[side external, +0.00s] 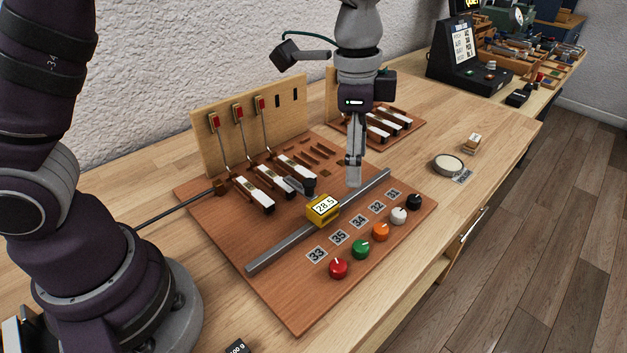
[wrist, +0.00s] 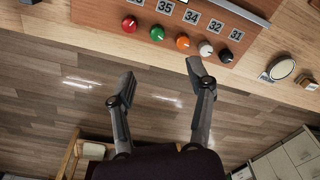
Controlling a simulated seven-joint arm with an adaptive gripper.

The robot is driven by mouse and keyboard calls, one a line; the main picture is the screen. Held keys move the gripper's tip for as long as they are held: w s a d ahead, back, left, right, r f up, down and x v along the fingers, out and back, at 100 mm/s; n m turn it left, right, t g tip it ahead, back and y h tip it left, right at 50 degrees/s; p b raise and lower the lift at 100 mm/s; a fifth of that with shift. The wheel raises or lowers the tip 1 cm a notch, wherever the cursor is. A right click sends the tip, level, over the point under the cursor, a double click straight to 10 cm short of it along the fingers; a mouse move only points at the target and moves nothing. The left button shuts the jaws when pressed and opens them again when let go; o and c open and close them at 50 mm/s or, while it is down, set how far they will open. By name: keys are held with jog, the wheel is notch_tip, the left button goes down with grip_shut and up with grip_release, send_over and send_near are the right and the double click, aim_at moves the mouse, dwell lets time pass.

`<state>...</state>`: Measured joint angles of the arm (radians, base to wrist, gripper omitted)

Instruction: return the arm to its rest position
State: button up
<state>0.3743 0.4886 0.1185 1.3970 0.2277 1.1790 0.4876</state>
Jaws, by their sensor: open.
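My gripper (side external: 354,180) hangs with its fingers pointing down over the right part of the reddish-brown board (side external: 285,300), near the grey rail (side external: 270,257). I cannot tell its exact height above the board. In the wrist view my gripper (wrist: 161,76) has its two fingers spread wide apart with nothing between them. Wooden floor shows behind the fingers there, and the board's front edge lies above them.
A yellow block (side external: 323,211) reading 28.5 sits at the rail. Several coloured knobs, including a red one (side external: 339,268), line the board's front. Key levers (side external: 253,193) and an upright wooden panel (side external: 215,150) stand behind. A round dish (side external: 448,165) lies to the right.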

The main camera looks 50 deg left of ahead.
jog(key=s+a+r+n+t, duration=0.4)
jog(key=s+a+n+t, duration=0.1)
jog(key=s+a+n, duration=0.5)
jog(key=s+n, duration=0.1)
jog(key=s, duration=0.1)
jog(key=shift+s+a+r+y, duration=0.15)
jog(key=shift+s+a+y, duration=0.05)
jog(key=shift+s+y, duration=0.1)
